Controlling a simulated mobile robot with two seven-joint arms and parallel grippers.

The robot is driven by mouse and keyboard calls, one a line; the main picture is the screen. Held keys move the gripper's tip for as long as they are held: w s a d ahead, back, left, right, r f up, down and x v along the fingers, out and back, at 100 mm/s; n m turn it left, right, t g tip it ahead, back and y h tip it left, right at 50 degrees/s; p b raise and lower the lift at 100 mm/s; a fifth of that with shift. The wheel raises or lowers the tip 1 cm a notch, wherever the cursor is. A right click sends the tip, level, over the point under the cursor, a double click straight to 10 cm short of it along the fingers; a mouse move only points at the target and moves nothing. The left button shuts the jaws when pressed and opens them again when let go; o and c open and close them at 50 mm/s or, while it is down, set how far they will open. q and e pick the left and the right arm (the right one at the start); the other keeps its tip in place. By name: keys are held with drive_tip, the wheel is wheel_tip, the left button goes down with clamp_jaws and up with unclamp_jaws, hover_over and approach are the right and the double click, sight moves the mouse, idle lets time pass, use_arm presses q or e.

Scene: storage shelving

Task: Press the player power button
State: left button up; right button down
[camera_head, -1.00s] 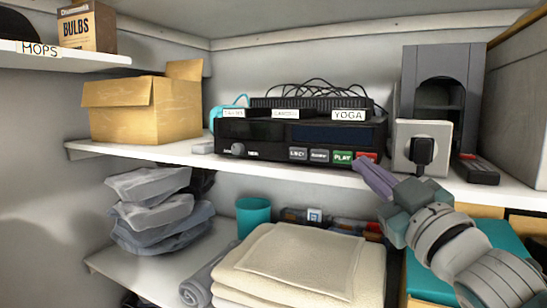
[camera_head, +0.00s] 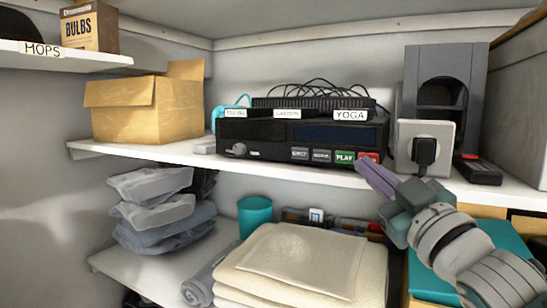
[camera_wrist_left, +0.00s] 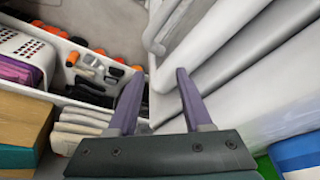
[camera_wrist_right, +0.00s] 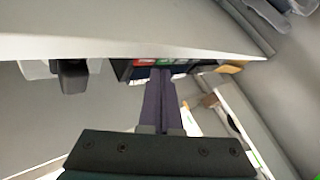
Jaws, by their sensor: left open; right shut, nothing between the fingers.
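The player (camera_head: 270,140) is a black box on the middle shelf, with a row of labelled buttons low on its front. A green PLAY button (camera_head: 344,156) sits beside a red button (camera_head: 369,157) at the right end. My right gripper (camera_head: 362,166) is shut and empty, its tips just below and in front of the red button; contact cannot be told. In the right wrist view the fingertips (camera_wrist_right: 162,72) point at the front, near the green button (camera_wrist_right: 163,62) and red button (camera_wrist_right: 142,62). My left gripper (camera_wrist_left: 157,72) is open and empty, away from the player.
The white shelf (camera_head: 300,172) edge runs just under the player. A white socket with a black plug (camera_head: 424,152) and a dark remote (camera_head: 478,172) stand right of it. A cardboard box (camera_head: 150,108) is at left. Folded towels (camera_head: 290,262) lie below.

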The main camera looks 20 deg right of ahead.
drive_tip(key=shift+w+d, duration=0.1)
drive_tip(key=shift+d, duration=0.05)
use_arm(q)
drive_tip(key=shift+f, duration=0.1)
use_arm(e)
drive_tip(key=shift+w+d, duration=0.2)
use_arm(q)
drive_tip(key=shift+d+f, duration=0.1)
use_arm(e)
drive_tip(key=shift+w+d, duration=0.2)
drive_tip(key=shift+d, duration=0.05)
idle(0.6)
drive_tip(key=shift+a, duration=0.1)
use_arm(q)
drive_tip(key=shift+r, duration=0.3)
use_arm(e)
drive_tip(key=shift+s+a, duration=0.5)
use_arm(q)
drive_tip(key=shift+r, duration=0.1)
drive_tip(key=shift+r+p, duration=0.9)
drive_tip(key=shift+p, duration=0.25)
use_arm(e)
drive_tip(key=s+a, duration=0.3)
drive_tip(key=shift+s+a, duration=0.15)
drive_tip(key=shift+a, duration=0.25)
